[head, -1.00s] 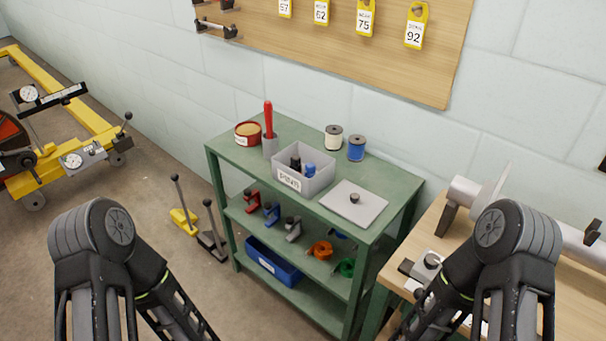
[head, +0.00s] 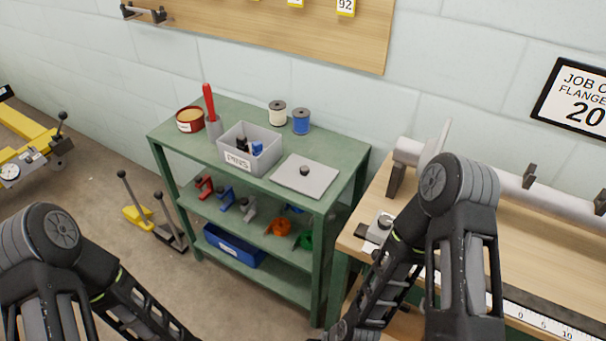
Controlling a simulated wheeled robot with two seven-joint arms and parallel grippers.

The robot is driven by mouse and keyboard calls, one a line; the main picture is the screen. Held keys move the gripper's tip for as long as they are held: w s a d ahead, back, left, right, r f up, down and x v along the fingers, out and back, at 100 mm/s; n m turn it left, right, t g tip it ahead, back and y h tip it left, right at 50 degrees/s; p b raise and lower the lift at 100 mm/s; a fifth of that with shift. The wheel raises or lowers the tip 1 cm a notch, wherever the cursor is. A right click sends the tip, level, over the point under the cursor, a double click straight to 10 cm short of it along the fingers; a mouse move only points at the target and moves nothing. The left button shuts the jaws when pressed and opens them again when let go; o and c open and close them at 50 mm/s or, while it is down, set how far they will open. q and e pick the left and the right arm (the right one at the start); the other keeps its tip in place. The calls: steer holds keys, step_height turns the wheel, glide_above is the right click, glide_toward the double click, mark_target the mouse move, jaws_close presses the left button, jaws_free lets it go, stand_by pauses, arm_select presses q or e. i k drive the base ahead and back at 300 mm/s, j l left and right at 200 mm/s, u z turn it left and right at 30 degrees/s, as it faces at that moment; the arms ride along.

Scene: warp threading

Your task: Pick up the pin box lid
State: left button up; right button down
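The pin box lid (head: 304,178) is a flat light-grey square plate with a dark round knob in its middle. It lies flat on the top shelf of the green cart, near the front right corner. The grey pin box (head: 249,148), labelled PINS, stands open just left of it, with a black and a blue pin inside. My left arm enters at lower left and my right arm at lower right. Both grippers are below or at the picture's bottom edge, and their fingers cannot be made out. Neither arm touches the lid.
The green cart (head: 340,160) also carries a red tin (head: 190,119), a red-handled tool (head: 209,103), a white spool (head: 277,113) and a blue spool (head: 301,122). A wooden bench (head: 530,265) with a long grey shaft stands close on the right.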

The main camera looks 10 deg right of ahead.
mark_target(305, 176)
steer(key=i+j+z, duration=0.1)
steer(key=j, duration=0.25)
steer(key=i+j+z, duration=0.15)
steer(key=j, duration=0.25)
steer(key=i+j+z, duration=0.1)
steer(key=j, duration=0.25)
steer(key=i+j+z, duration=0.1)
steer(key=j, duration=0.3)
steer(key=i+j+z, duration=0.15)
steer(key=j, duration=0.3)
steer(key=i+j+z, duration=0.1)
steer(key=j, duration=0.3)
steer(key=i, duration=0.05)
